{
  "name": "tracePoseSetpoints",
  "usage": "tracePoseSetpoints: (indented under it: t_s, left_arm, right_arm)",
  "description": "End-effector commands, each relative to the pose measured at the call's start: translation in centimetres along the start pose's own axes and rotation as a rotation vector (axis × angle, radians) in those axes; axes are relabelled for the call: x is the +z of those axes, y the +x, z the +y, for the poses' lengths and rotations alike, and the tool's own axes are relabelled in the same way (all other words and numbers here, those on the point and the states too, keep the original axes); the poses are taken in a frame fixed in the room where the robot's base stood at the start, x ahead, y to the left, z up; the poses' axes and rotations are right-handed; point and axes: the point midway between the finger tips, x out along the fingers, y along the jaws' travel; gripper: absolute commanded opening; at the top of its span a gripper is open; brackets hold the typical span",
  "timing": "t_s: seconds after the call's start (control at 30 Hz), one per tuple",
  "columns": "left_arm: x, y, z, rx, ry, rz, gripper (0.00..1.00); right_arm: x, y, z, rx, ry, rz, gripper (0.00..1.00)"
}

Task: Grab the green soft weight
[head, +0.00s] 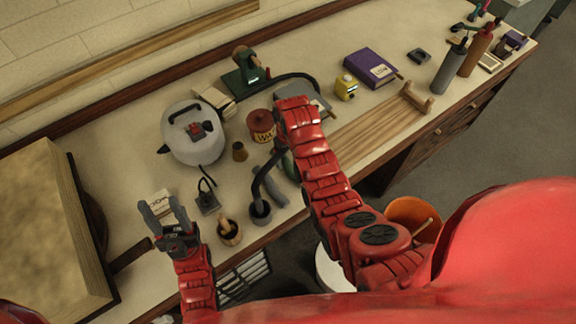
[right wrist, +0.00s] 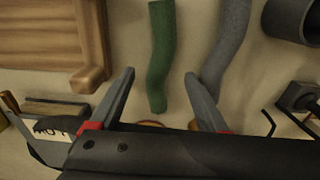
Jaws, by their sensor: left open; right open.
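The green soft weight (right wrist: 160,50) is a long, slightly bent green tube lying on the bench in the right wrist view. In the head view only a small green part (head: 290,166) shows beside my right arm, which hides the rest. My right gripper (right wrist: 160,75) is open, with one finger on each side of the weight's near end in the picture. I cannot tell its height above the weight. In the head view my right arm hides its jaws. My left gripper (head: 163,203) is open and empty near the bench's front left.
A grey soft weight (right wrist: 230,40) lies just right of the green one, close to a finger. A dark cup (right wrist: 285,22) is further right. A wooden rack (right wrist: 92,45) lies to the left. A kettle (head: 190,145) and a mortar (head: 229,236) stand on the cluttered bench.

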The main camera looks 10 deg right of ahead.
Motion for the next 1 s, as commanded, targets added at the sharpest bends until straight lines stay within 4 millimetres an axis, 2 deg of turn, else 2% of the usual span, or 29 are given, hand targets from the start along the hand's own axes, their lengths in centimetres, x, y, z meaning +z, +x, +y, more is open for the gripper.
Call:
tracePoseSetpoints:
  t_s: [0.03, 0.23, 0.5, 0.87, 1.0]
  left_arm:
    - [-0.1, 0.8, 0.0, 0.0, 0.0, 0.0, 0.5]
    - [-0.4, 2.1, -0.1, 0.0, 0.0, 0.0, 0.5]
    - [-0.5, 2.7, -0.1, 0.0, 0.0, 0.0, 0.5]
    - [-0.5, 2.7, -0.1, 0.0, 0.0, 0.0, 0.5]
    - [-0.5, 2.7, -0.1, 0.0, 0.0, 0.0, 0.5]
  right_arm:
    - [0.0, 0.0, 0.0, -0.001, 0.0, -0.004, 0.8]
    - [0.0, 2.0, -0.1, -0.002, 0.0, -0.007, 0.8]
    - [-0.2, 4.1, 0.0, -0.001, -0.001, -0.003, 0.8]
    - [-0.2, 4.5, 0.0, 0.0, -0.001, 0.0, 0.8]
    - [-0.2, 4.5, 0.0, 0.0, -0.001, 0.0, 0.55]
